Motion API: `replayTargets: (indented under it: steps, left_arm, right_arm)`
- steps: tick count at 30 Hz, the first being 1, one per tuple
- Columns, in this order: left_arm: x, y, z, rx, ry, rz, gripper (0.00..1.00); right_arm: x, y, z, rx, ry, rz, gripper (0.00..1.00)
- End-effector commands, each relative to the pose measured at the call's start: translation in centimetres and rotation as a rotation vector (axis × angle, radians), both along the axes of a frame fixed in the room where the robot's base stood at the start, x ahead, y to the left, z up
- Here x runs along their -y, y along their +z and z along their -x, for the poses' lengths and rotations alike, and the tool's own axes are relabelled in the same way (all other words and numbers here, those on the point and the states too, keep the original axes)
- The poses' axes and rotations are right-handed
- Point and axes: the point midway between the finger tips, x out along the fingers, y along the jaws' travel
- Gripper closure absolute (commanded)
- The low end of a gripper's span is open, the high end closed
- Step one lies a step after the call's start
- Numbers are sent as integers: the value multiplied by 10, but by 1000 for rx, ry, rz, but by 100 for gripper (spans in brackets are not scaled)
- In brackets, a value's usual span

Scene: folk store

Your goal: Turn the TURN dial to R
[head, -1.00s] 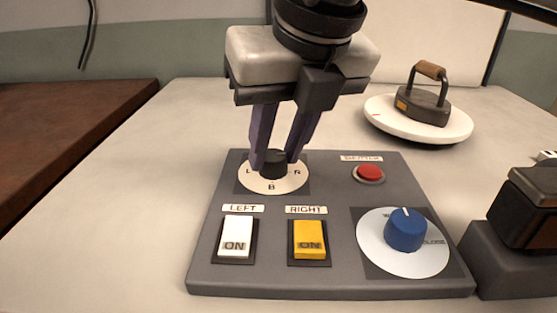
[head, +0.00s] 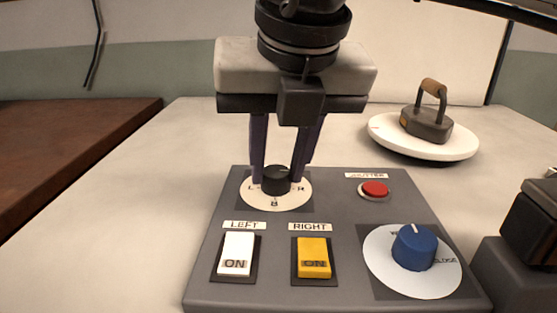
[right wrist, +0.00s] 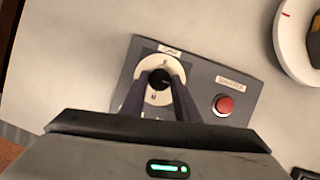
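The TURN dial is a black knob (head: 276,180) on a white disc (head: 275,205) marked L, R and B, at the back left of a grey panel. My right gripper (head: 278,182) points down from above with its two purple fingers on either side of the knob, seemingly touching it. In the right wrist view the knob (right wrist: 160,79) sits between the fingertips. A small light mark on the knob's top seems to point toward the right, near the R side. My left gripper is not in view.
The panel (head: 335,210) also carries a white LEFT switch (head: 236,252), a yellow RIGHT switch (head: 313,256), a red button (head: 375,189) and a blue knob (head: 414,247). An iron (head: 428,120) stands on a white round plate (head: 465,147). The table left of the panel is clear.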

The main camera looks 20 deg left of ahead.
Motion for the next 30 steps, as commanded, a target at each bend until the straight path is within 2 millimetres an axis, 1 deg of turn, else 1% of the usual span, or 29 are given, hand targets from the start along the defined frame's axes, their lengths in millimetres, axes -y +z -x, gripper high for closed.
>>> replayTargets:
  steps: [1,3,11,14,18,21,25,30]
  left_arm:
    - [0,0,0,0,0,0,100]
    - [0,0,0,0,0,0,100]
    - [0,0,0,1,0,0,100]
    - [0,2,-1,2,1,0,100]
    - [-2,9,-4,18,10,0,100]
    - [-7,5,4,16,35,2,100]
    - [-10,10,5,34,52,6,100]
    - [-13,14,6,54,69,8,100]
  right_arm:
    - [0,1,1,-2,0,-2,65]
    - [0,1,0,-1,1,-2,53]
    - [0,0,0,0,0,-1,53]
    - [1,5,1,0,1,-2,53]
    - [5,23,7,0,1,-2,53]
    - [9,43,13,2,1,-3,53]
    - [15,67,22,2,1,-3,53]
    - [20,88,30,0,1,-2,53]
